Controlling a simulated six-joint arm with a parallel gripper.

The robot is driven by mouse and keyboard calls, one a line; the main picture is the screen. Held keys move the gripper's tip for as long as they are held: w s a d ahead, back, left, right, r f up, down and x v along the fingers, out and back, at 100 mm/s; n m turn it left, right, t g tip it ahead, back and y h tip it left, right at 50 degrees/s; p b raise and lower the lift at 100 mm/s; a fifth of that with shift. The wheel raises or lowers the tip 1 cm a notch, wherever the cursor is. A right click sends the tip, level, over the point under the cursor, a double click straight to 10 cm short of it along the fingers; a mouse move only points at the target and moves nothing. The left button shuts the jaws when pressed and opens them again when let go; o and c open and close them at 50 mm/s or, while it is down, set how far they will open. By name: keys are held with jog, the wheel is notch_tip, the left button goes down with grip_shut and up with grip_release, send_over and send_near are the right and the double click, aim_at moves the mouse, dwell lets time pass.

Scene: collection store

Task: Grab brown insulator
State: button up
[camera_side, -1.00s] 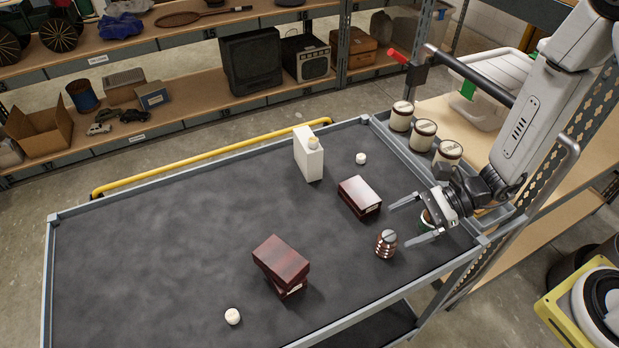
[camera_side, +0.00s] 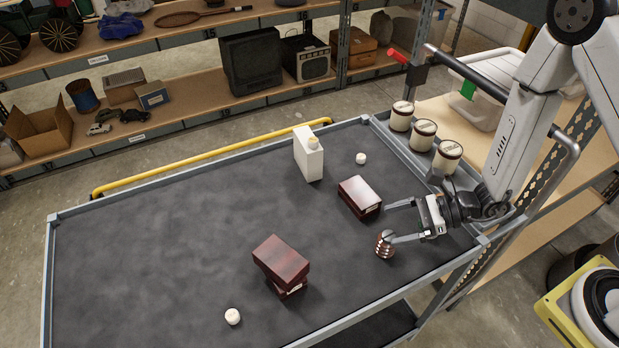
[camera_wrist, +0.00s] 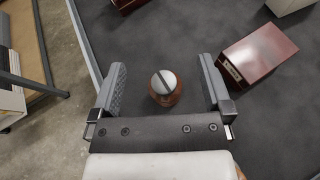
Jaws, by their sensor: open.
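The brown insulator (camera_side: 384,245) is a small ribbed piece standing upright on the dark cart top (camera_side: 180,250), near its front right edge. In the wrist view the insulator (camera_wrist: 164,88) shows its pale slotted top and lies between my two fingers, a little beyond the gripper body. My gripper (camera_side: 388,221) is open and empty, and in the side view one finger overlaps the insulator's top. In the wrist view my gripper's fingers (camera_wrist: 164,84) stand apart on either side of it, with a gap on both sides. I cannot tell how far above the cart top the fingers are.
A dark red box (camera_side: 360,197) lies just behind the insulator; stacked red boxes (camera_side: 281,262) stand to the left. A white bottle (camera_side: 308,157) and small white knobs (camera_side: 361,158) are on the cart. Lidded jars (camera_side: 423,134) line a side tray. The cart's left half is mostly clear.

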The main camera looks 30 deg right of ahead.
aim_at(381, 239)
jog(key=shift+f, duration=0.6)
jog(key=shift+f, duration=0.15)
jog(key=shift+f, duration=1.25)
jog(key=shift+a+f, duration=0.2)
jog(key=shift+f, duration=0.1)
jog(key=shift+x, duration=1.3)
grip_shut()
jog(key=shift+r, duration=0.1)
jog(key=shift+r, duration=0.1)
